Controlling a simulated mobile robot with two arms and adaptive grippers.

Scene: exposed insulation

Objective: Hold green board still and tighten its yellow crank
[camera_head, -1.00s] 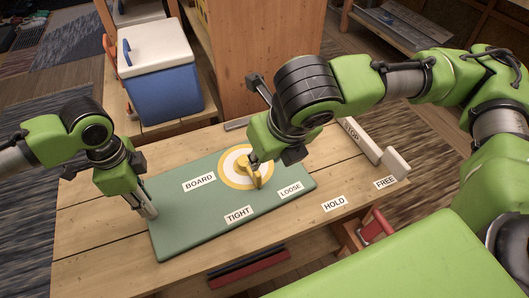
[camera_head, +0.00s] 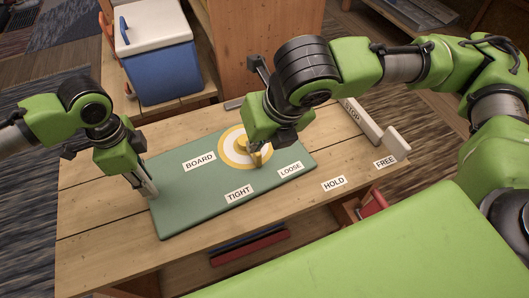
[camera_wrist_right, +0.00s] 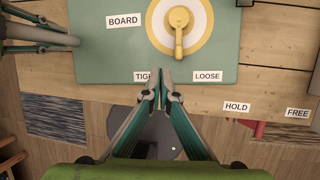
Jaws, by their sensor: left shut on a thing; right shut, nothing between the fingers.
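The green board (camera_head: 180,218) lies flat on the wooden table. My left gripper (camera_head: 147,190) is shut on its left edge; it also shows at the left of the right wrist view (camera_wrist_right: 72,40). The yellow crank (camera_wrist_right: 179,38) sits on a white disc with a yellow ring on the board; in the head view the crank (camera_head: 256,158) is partly hidden by my right gripper. Its handle points toward the board's front edge, between the TIGHT (camera_wrist_right: 146,76) and LOOSE (camera_wrist_right: 208,76) labels. My right gripper (camera_wrist_right: 160,78) is shut and empty, its tips apart from the handle end.
A STOP-marked rail (camera_head: 362,122) with a pale end block (camera_head: 396,143) stands at the table's right. HOLD (camera_head: 334,183) and FREE (camera_head: 384,162) labels lie on bare wood. A blue cooler (camera_head: 158,60) and a wooden cabinet (camera_head: 262,45) stand behind.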

